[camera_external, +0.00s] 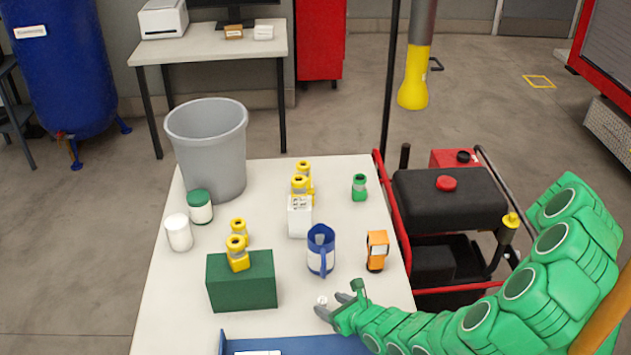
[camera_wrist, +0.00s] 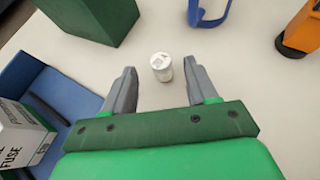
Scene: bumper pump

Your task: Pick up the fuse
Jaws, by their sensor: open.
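A small whitish-silver cylinder, which looks like the fuse (camera_external: 321,300), lies on the table in front of my gripper. It also shows in the wrist view (camera_wrist: 161,67), between and slightly beyond my fingertips, apart from both. I cannot tell whether it stands or lies. My gripper (camera_external: 331,304) is open and empty, low over the table; its two grey fingers also show in the wrist view (camera_wrist: 159,72). A white box printed "FUSE" (camera_wrist: 20,138) sits in a blue tray (camera_wrist: 72,88) at the left of the wrist view.
A grey bin (camera_external: 208,147) is at the back left. The table around the fuse is bare.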

